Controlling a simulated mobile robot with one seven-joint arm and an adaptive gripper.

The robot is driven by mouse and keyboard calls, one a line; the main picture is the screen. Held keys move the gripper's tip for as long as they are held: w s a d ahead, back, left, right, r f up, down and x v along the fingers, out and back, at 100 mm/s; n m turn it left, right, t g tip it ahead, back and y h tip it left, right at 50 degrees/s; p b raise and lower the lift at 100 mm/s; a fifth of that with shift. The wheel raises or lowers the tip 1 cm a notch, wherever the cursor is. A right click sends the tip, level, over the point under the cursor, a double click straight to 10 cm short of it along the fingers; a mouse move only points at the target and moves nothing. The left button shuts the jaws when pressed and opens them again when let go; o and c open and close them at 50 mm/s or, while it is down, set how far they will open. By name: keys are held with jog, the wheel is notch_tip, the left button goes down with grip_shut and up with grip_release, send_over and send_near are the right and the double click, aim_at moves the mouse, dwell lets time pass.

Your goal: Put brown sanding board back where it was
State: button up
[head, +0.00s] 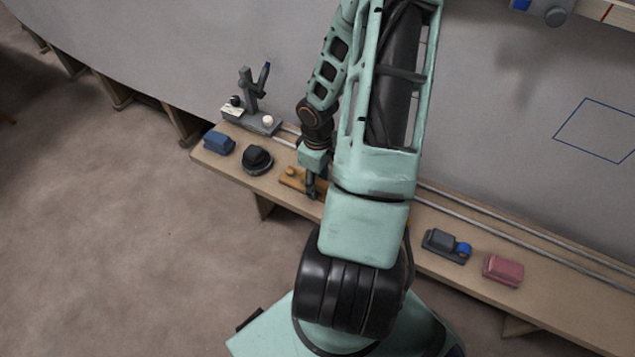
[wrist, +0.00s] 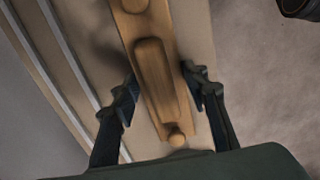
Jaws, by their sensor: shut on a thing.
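The brown sanding board (head: 297,180) is a long wooden board with a raised grip and a round knob, and it is at the bench in the head view, partly hidden by my arm. In the wrist view the board (wrist: 152,62) runs from the top edge down between the fingers. My gripper (head: 312,190) is shut on the board, with one finger on each side near the knob end; the fingers also show in the wrist view (wrist: 160,98). I cannot tell whether the board touches the bench top.
The narrow bench (head: 465,280) has two metal rails (head: 520,240) along its back. A blue block (head: 219,142), a black rounded tool (head: 257,159) and a grey stand (head: 252,110) are to the left. A grey-and-blue tool (head: 446,246) and a pink block (head: 503,270) are to the right.

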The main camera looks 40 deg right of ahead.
aim_at(317, 181)
jog(key=o, duration=1.1)
jog(key=shift+f, duration=0.1)
jog(key=shift+c, duration=0.2)
notch_tip(317, 181, up, 12)
jog(key=p, duration=0.4)
